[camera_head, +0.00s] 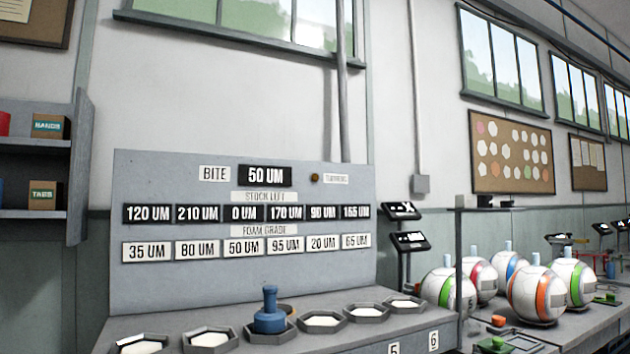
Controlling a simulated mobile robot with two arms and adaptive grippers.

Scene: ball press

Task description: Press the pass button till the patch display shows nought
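Neither gripper is in view. No part here can be clearly read as the pass button or the patch display. A grey panel (140,295) carries a black BITE display (265,175) reading 50 UM. Its black stock row reads 120, 210, 0 (243,213), 170, 90 and 165 UM. The white row below reads 35, 80, 50, 95, 20 and 65 UM. A small brown round knob (314,178) sits beside a label too small to read. Two small dark screens (400,210) (408,241) stand right of the panel, their marks unclear.
A blue knobbed tool (270,314) stands at one of several hexagonal trays (365,312) holding white pads. At right, several striped balls (536,293) stand on a bench with a red-orange block (498,320). Shelves with boxes (47,195) are at left.

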